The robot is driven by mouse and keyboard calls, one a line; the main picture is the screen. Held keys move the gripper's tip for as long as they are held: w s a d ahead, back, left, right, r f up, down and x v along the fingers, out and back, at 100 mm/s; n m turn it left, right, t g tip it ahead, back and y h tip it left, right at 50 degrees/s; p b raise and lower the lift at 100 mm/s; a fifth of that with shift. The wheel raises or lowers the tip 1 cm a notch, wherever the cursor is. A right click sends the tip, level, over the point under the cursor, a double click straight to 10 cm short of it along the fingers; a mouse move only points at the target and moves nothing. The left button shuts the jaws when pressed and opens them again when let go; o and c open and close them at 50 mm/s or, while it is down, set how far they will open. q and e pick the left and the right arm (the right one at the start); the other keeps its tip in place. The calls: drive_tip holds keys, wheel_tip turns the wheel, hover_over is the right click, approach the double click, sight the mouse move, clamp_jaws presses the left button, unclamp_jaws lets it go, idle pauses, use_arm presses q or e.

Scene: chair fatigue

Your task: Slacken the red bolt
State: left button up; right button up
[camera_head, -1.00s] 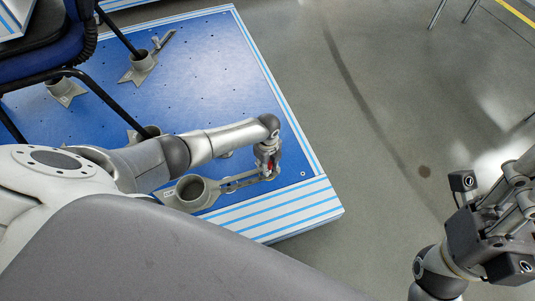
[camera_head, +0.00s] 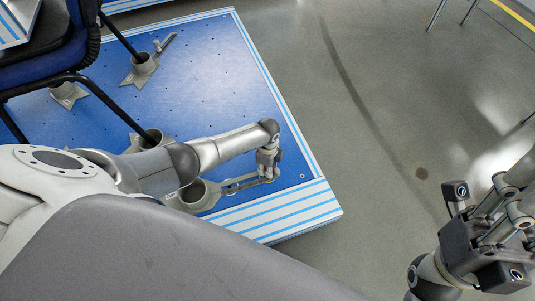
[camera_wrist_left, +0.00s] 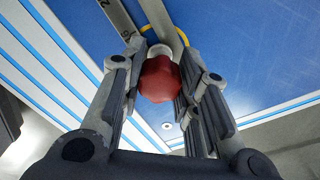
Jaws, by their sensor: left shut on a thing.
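The red bolt has a round red head (camera_wrist_left: 159,80) in the left wrist view, at the end of a slotted grey metal bracket (camera_head: 240,184). My left gripper (camera_head: 268,174) is over the bracket's outer end, near the front right corner of the blue platform (camera_head: 215,95). Its fingers are closed on both sides of the red head. In the head view the gripper hides the bolt.
A chair (camera_head: 45,60) stands on the platform at the left, its legs in grey sockets. Another bracket (camera_head: 145,65) lies farther back on the platform. The grey floor (camera_head: 370,120) to the right is mostly clear.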

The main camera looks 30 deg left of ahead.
use_arm(q)
drive_tip(key=shift+r+n+p, duration=0.1)
drive_tip(key=shift+n+p, duration=0.25)
drive_tip(key=shift+n, duration=0.35)
drive_tip(key=n, duration=0.2)
drive_tip(key=shift+n+p, duration=0.3)
drive_tip(key=shift+n, duration=0.1)
drive_tip(key=o, duration=1)
drive_tip(key=shift+o, duration=0.2)
